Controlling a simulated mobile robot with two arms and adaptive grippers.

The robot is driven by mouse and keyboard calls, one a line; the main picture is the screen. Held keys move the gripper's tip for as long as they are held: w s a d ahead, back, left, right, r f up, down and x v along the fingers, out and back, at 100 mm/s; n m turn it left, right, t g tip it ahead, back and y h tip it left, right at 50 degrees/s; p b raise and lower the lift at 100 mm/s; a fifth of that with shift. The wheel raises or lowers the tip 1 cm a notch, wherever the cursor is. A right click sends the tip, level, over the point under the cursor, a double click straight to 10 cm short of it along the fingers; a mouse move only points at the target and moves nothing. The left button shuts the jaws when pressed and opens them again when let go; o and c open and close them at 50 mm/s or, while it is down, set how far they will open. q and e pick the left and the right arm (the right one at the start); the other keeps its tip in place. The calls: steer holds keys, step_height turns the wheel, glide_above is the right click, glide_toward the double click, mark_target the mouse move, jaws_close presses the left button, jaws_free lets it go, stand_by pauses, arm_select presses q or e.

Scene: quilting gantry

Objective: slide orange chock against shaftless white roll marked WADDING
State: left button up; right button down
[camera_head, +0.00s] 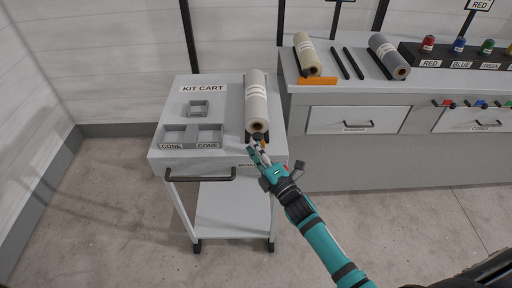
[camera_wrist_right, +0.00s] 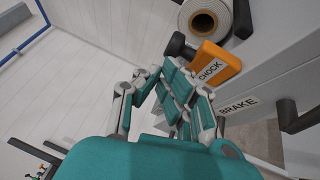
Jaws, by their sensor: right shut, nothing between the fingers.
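A white roll (camera_head: 256,98) with an open core lies lengthwise on the right side of the cart; its end also shows in the right wrist view (camera_wrist_right: 226,12). I cannot read WADDING on it. An orange chock (camera_wrist_right: 214,68) lettered CHOCK sits in front of the roll's near end, close to it. My left gripper is out of view.
The cart (camera_head: 220,110) holds a small tray (camera_head: 199,108) and two CONE trays (camera_head: 191,135) on its left. A dark knob (camera_wrist_right: 178,45) stands beside the chock. The bench (camera_head: 400,92) behind holds a cream roll (camera_head: 306,54), another orange chock (camera_head: 317,81) and a grey roll (camera_head: 389,56).

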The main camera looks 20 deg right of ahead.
mark_target(255, 136)
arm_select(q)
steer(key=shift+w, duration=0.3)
